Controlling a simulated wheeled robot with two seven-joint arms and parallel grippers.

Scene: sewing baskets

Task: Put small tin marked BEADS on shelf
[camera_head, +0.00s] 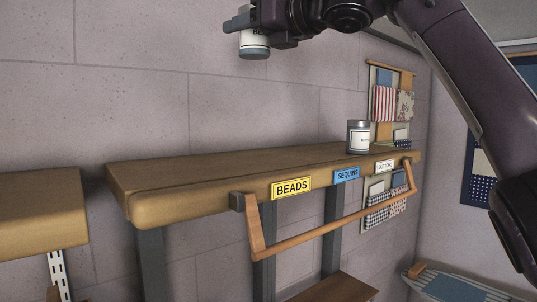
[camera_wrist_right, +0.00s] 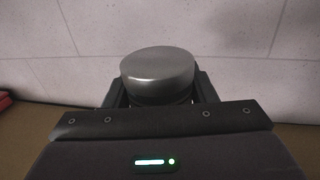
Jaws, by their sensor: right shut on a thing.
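My right gripper (camera_head: 262,30) is shut on a small tin (camera_head: 254,43) with a white label and a grey end, held high above the shelf and away from its surface. The label is mostly hidden by the gripper, and I cannot read it. In the right wrist view the tin's round grey lid (camera_wrist_right: 158,72) shows between the fingers (camera_wrist_right: 160,95). The wooden shelf (camera_head: 200,173) runs across the middle of the head view. A yellow BEADS label (camera_head: 291,187) is on its front edge. My left gripper is not in view.
A tin (camera_head: 358,137) stands at the shelf's right end above the white BUTTONS label (camera_head: 385,165). A blue SEQUINS label (camera_head: 346,175) sits between. The shelf top above BEADS is clear. A wooden rail (camera_head: 325,230) juts out in front. A fabric organiser (camera_head: 392,100) hangs behind.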

